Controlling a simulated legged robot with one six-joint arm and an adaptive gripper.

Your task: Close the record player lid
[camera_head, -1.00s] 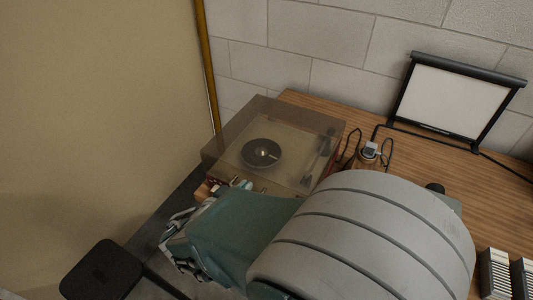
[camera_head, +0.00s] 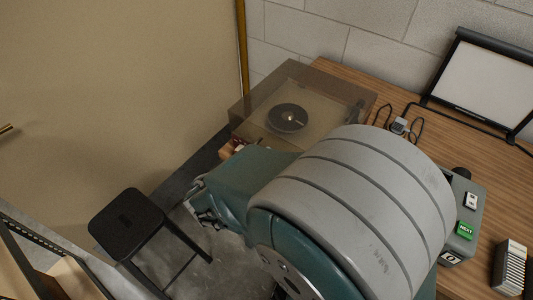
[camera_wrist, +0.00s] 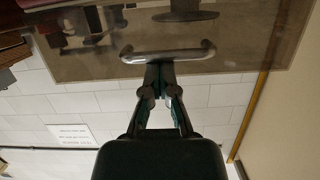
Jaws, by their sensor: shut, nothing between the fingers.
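The record player lid (camera_head: 262,82) is a tinted see-through cover. In the head view it lies low over the record player, with the dark record (camera_head: 287,118) showing through it. I cannot tell whether its front edge is fully seated. In the wrist view the lid (camera_wrist: 95,65) fills the top, with a silver bar handle (camera_wrist: 190,54) along its edge. My gripper (camera_wrist: 160,68) is shut and empty, its tips right by the handle; contact is unclear. In the head view my gripper (camera_head: 203,207) shows beyond the table's left end, partly hidden by my arm.
The wooden table (camera_head: 400,85) carries a small screen (camera_head: 482,82), a plug with black cables (camera_head: 399,126), a grey box with a green button (camera_head: 465,230) and a slide rack (camera_head: 510,267). A black stool (camera_head: 127,222) stands at left by the plain partition (camera_head: 110,80).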

